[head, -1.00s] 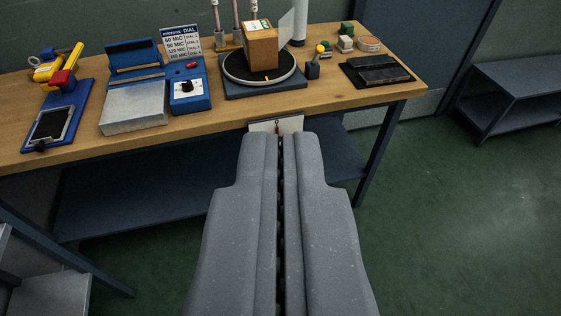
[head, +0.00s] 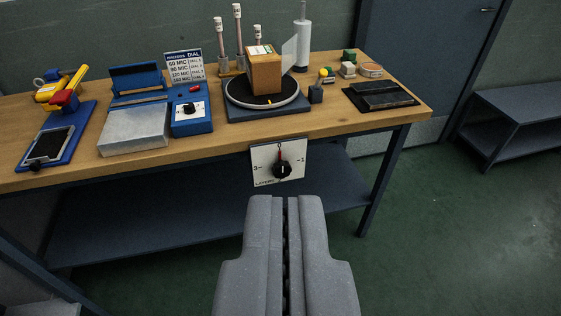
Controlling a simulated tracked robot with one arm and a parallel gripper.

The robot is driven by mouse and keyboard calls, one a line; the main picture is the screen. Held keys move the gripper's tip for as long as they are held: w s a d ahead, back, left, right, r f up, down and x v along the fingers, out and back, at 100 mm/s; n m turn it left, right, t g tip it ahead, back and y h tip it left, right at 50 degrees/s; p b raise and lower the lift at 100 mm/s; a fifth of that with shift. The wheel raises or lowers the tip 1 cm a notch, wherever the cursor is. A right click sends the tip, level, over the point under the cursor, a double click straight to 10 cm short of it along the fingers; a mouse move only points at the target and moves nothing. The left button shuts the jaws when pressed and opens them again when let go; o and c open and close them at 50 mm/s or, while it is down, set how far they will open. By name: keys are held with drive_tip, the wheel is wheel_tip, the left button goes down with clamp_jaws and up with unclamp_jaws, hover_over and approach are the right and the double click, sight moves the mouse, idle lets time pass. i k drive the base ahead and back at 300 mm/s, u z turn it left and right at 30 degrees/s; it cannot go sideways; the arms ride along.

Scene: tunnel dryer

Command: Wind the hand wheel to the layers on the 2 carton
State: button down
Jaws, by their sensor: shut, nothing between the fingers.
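A white panel (head: 262,160) hangs at the bench's front edge. It bears a black hand wheel (head: 282,171), the marks 3 at left and 1 at right, and "LAYERS" along the bottom. A red mark shows above the wheel; the top figure is too small to read. A brown carton (head: 264,74) with a pale label on top sits on a round turntable (head: 238,97) above the panel. Its number cannot be read. My gripper (head: 286,198) is shut and empty, in front of and below the panel in the picture, apart from the wheel.
On the wooden bench (head: 330,113) stand a blue dial box (head: 192,127), a blue sealer with a silver block (head: 134,131), a yellow and red tool (head: 65,98) and a dark flat plate (head: 380,96). A lower shelf (head: 150,220) runs beneath. Green floor is free at right.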

sight(282, 169)
drive_tip(key=u, duration=0.05)
drive_tip(key=k, duration=0.55)
drive_tip(key=u, duration=0.45)
drive_tip(key=i, duration=1.5)
drive_tip(key=z, duration=0.5)
